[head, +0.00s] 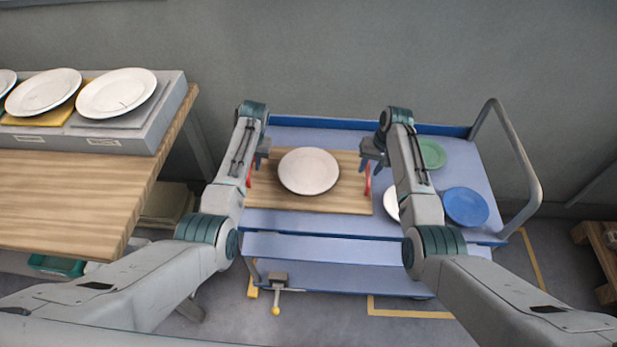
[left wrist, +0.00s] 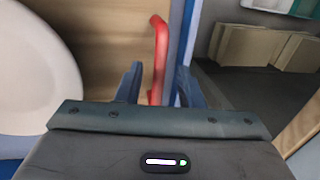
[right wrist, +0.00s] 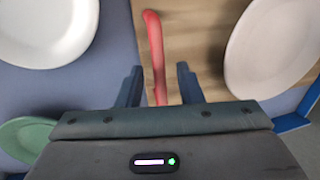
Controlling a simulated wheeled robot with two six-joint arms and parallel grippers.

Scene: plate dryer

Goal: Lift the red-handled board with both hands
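The wooden board (head: 340,200) lies on the blue cart, with a white plate (head: 309,171) on it. Its left red handle (head: 249,174) shows at the board's left end, and its right red handle (head: 368,180) at the right end. My left gripper (left wrist: 158,85) is open, with the left handle (left wrist: 160,50) between its fingers and gaps showing. My right gripper (right wrist: 160,88) is open, with the right handle (right wrist: 155,45) between its fingers and gaps showing. In the head view the left gripper is partly hidden by its arm.
The blue cart (head: 300,134) also carries a green plate (head: 432,154), a blue plate (head: 466,207) and a partly hidden white plate (head: 391,204) right of the board. A wooden table (head: 60,200) with a plate rack (head: 150,140) stands at the left. A grey rail (head: 520,165) rises at the cart's right.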

